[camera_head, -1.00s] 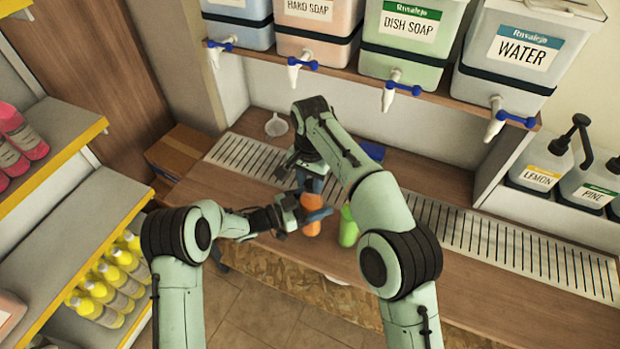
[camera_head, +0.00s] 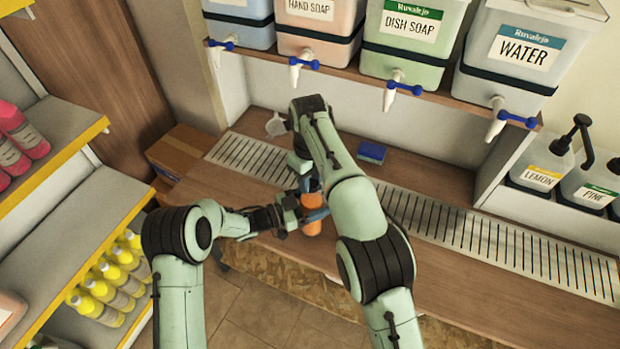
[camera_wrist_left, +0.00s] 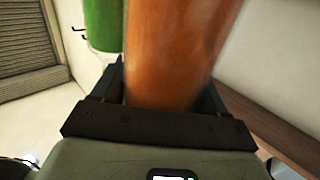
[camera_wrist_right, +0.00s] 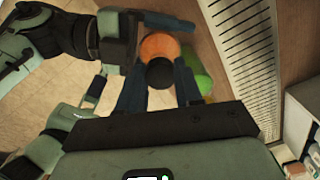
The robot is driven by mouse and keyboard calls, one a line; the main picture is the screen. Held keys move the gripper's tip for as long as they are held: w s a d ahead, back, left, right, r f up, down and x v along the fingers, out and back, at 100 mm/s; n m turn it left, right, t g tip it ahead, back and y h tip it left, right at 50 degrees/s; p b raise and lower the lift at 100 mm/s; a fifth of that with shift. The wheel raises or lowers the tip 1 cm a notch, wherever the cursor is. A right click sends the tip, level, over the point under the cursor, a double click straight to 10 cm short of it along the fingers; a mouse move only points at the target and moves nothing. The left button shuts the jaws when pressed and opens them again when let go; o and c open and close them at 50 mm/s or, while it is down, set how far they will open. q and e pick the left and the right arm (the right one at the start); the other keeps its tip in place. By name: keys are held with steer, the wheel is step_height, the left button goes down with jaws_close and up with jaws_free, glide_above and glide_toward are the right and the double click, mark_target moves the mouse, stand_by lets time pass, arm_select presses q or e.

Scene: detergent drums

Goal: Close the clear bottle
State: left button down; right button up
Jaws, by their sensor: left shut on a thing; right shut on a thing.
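An orange bottle (camera_head: 312,228) stands near the counter's front edge, partly covered by my arms; I take it for the clear bottle with orange contents. My left gripper (camera_head: 298,211) is shut around its body, and the orange body (camera_wrist_left: 175,50) fills the left wrist view between the fingers. My right gripper (camera_head: 307,182) is above the bottle, pointing down. In the right wrist view a dark round cap (camera_wrist_right: 160,73) is between its fingers, over the orange bottle (camera_wrist_right: 158,45). I cannot tell whether the cap touches the neck.
A green bottle (camera_wrist_right: 198,87) stands close beside the orange one; my right arm hides it in the head view. A blue sponge (camera_head: 371,152) and a funnel (camera_head: 276,124) lie behind. Drums with taps (camera_head: 395,87) overhang the back. The counter's right side (camera_head: 480,290) is clear.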

steer(key=m, duration=0.4)
steer(key=shift+w+m, duration=0.1)
steer(key=shift+m, duration=0.2)
steer(key=shift+d, duration=0.1)
steer(key=o, duration=1)
steer(key=shift+r, duration=2.25)
steer(key=o, duration=0.6)
steer(key=shift+c, duration=0.2)
